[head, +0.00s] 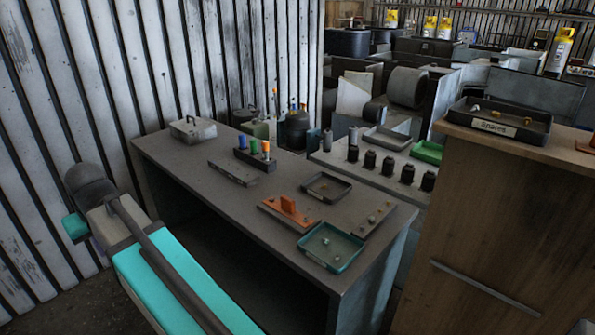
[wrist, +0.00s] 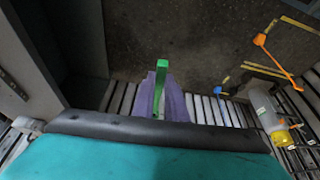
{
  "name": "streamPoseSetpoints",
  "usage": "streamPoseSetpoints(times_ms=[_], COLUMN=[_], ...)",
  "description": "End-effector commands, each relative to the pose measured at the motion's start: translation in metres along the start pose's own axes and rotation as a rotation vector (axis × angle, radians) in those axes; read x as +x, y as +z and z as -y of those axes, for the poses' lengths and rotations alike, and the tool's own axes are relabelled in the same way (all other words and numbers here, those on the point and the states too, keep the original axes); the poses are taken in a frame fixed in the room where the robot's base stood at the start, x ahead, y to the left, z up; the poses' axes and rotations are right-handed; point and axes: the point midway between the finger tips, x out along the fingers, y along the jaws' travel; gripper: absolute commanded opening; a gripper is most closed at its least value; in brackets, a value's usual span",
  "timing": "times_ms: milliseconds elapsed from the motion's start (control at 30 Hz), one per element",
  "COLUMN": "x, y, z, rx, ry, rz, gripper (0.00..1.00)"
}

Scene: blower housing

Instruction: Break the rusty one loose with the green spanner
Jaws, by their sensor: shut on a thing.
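In the wrist view my gripper (wrist: 160,82) has purple fingers shut on a narrow upright green piece, the green spanner (wrist: 161,66). Its upper end sticks out beyond the fingertips, over dark floor. I see nothing touching that end. My gripper is not visible in the head view, where only my teal arm shows at the lower left. I cannot pick out a rusty fastener or the blower housing in either view. Small pieces, too small to identify, lie on a brown plate (head: 366,230) at the bench's right end.
The grey bench (head: 200,165) carries a rack of blue, green and orange pieces (head: 257,163), a dark tray (head: 326,187), a green tray (head: 331,247) and an orange block (head: 288,207). A wooden cabinet (head: 500,220) stands at right with a "Spares" tray (head: 500,122).

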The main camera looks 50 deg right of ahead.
Motion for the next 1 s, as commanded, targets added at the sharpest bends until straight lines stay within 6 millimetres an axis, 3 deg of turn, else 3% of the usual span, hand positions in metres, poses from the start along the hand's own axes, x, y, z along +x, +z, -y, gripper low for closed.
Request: streamPoseSetpoints(times_ms=[367,533,767,1000], x=[0.0,0.0,0.003,0.005], y=[-0.001,-0.005,-0.016,-0.023], z=[-0.013,-0.029,-0.077,-0.145], rx=[0.01,-0.001,-0.044,-0.111], ry=[0.004,-0.001,-0.018,-0.044], rz=[0.0,0.005,0.021,0.041], gripper=[0.0,0.0,0.0,0.0])
